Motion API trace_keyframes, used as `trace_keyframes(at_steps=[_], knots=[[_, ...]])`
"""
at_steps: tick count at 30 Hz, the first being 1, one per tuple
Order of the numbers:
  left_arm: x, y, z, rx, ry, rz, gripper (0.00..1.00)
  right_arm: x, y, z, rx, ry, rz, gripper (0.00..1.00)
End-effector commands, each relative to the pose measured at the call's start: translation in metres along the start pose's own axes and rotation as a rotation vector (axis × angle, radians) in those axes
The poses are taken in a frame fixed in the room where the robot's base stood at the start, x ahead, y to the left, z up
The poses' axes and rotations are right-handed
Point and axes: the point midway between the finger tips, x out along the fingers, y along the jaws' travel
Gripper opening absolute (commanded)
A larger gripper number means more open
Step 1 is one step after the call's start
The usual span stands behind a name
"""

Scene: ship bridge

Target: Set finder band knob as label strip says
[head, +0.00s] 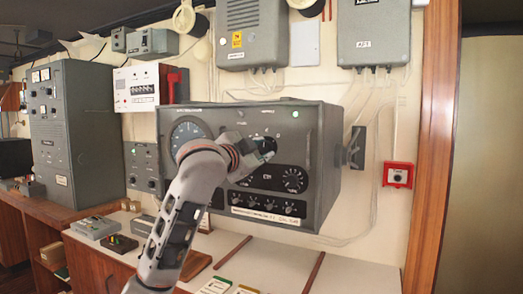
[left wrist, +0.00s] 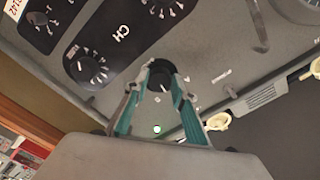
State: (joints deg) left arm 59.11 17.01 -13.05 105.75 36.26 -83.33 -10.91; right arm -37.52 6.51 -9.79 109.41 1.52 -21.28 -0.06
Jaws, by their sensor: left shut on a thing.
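The finder is a grey wall-mounted box (head: 322,150) with a round dial (head: 187,133) on its front. A white label strip (head: 265,216) runs along its lower front; its text is too small to read. My left gripper (head: 266,147) is at the upper middle of the front panel and mostly hides the knob there. In the left wrist view its teal fingers (left wrist: 162,72) are closed on both sides of a black knob (left wrist: 160,82). Small markings surround this knob, but its pointer setting is not clear. My right gripper is not in view.
Two more dials flank a "CH" mark (head: 267,177), with a row of small knobs (head: 262,203) below. A green lamp (head: 295,114) is lit at the upper right. A black side bracket (head: 356,148) sticks out on the right. A counter (head: 345,273) lies below.

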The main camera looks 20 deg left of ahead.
Motion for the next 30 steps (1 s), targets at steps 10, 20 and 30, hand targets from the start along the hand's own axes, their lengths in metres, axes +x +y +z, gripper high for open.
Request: trace_keyframes(at_steps=[10,20,30], knots=[[0.0001,-0.0011,0.0014,0.33,-0.004,0.0,0.04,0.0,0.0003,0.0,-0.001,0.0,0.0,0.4],[0.0003,-0.0007,0.0008,0.567,-0.002,0.002,0.04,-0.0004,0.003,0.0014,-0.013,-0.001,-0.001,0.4],[0.0003,-0.0006,0.0006,0.681,-0.002,0.002,0.04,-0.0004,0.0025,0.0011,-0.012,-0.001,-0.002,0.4]])
